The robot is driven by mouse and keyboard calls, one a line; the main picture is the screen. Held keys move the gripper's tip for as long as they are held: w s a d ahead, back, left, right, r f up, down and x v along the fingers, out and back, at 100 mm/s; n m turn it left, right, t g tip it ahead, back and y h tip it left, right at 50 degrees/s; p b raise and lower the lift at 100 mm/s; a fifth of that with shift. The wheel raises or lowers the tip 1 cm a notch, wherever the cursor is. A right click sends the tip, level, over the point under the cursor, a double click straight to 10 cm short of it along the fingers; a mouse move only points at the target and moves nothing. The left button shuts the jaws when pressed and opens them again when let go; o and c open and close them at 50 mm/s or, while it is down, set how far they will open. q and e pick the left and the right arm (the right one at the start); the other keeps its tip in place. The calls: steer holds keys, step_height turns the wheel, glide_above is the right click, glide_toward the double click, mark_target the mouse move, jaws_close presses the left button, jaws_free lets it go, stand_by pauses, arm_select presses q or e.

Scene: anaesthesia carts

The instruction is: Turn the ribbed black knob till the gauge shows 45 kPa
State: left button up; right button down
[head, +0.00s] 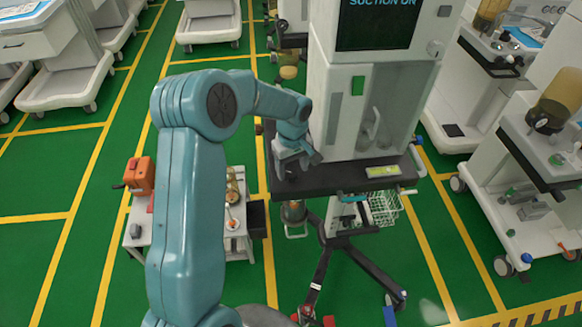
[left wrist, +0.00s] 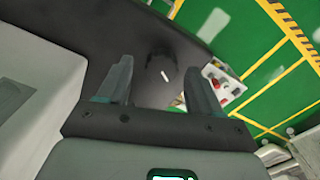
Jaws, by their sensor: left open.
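The ribbed black knob (left wrist: 160,69), dark with a short white mark on it, sits on the black shelf (left wrist: 85,28) in the left wrist view. My left gripper (left wrist: 158,88) is open, with one finger to each side of the knob in the picture; I cannot tell whether they touch it. In the head view my left gripper (head: 298,163) is over the left end of the shelf (head: 345,178) and hides most of the knob. A dark screen (head: 380,22) on the white cart reads "SUCTION ON". I cannot make out a gauge reading. My right gripper is out of view.
The white cart's body (head: 340,105) rises just behind the shelf. A low side table (head: 234,222) with an orange case (head: 139,175) stands on the left. A wire basket (head: 383,208) hangs below the shelf. More carts stand on the right; green floor lies between.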

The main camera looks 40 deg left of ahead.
arm_select(q)
steer(key=shift+s+f, duration=0.15)
steer(key=shift+f, duration=0.3)
steer(key=shift+a+f, duration=0.1)
steer(key=shift+f, duration=0.1)
steer(key=shift+r, duration=0.1)
steer(key=c, duration=1.1)
steer(key=shift+o, duration=0.2)
steer(key=m+b, duration=0.1)
steer(key=m, duration=0.2)
steer(key=shift+m+b, duration=0.3)
steer(key=shift+b, duration=0.1)
steer(key=m, duration=0.3)
steer(key=shift+b, duration=0.4)
steer(key=shift+r+m, duration=0.1)
steer(key=shift+m, duration=1.1)
